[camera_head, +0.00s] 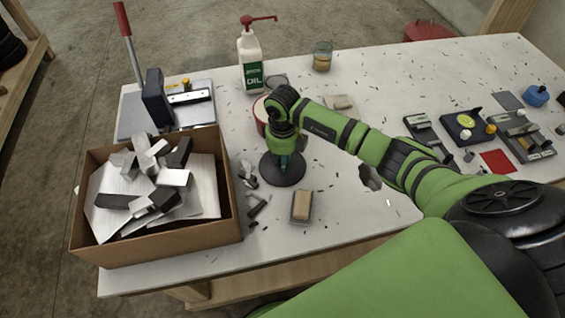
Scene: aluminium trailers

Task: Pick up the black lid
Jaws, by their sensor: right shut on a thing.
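The black lid (271,173) is a round dark disc near the middle of the white table, left of centre in the head view. My right gripper (285,161) reaches in from the right, points down over the lid and is shut on it near its centre. The wrist and fingers hide the middle and far part of the lid. I cannot tell whether the lid is touching the table or slightly raised. My left gripper is not in view.
A cardboard box (172,243) of metal offcuts stands left of the lid. A red-and-white round container (259,115) is partly hidden behind my wrist. An oil bottle (251,62) and a glass (322,57) stand farther back. A sponge-like block (301,206) lies in front.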

